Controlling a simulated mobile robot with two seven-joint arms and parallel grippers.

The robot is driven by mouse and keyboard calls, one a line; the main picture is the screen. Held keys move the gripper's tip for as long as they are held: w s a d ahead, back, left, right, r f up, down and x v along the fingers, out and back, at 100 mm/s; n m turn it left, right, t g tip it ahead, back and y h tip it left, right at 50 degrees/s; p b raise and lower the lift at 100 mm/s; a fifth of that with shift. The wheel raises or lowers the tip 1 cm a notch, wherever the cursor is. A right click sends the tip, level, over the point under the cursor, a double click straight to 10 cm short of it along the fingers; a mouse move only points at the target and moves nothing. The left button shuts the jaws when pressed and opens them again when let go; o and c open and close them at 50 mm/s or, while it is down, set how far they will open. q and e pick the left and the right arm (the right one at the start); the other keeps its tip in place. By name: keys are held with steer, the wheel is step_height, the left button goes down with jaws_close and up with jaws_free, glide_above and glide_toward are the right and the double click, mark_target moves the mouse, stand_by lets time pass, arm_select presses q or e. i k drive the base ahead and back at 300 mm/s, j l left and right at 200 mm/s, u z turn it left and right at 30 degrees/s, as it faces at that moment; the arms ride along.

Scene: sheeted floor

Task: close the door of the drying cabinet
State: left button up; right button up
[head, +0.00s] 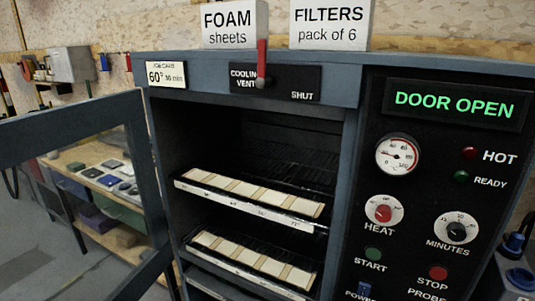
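The drying cabinet (160,68) stands close in front of me with a blue-grey frame. Its door (143,155), a blue-grey frame around a see-through pane, stands open and swung out to the left. Inside, two racks show, an upper tray (250,200) and a lower tray (247,262), each with a row of pale flat pieces. A display (455,104) reads DOOR OPEN in green. Neither of my grippers is in view.
A FOAM sheets box (234,24) and a FILTERS box (331,24) stand on top. A red lever (262,62) sits at the cooling vent plate. The control panel (440,185) has dials and buttons. A wooden workbench (92,165) with small items stands behind the door.

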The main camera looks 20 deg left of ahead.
mark_target(23, 138)
steer(key=j, duration=0.4)
steer(key=k+j+z, duration=0.1)
steer(key=j, duration=0.3)
steer(key=k+j+z, duration=0.1)
steer(key=j, duration=0.25)
steer(key=k+j, duration=0.1)
steer(key=j, duration=0.3)
steer(key=k+j+z, duration=0.1)
steer(key=j, duration=0.25)
steer(key=k+j, duration=0.15)
steer(key=j, duration=0.25)
steer(key=z, duration=0.05)
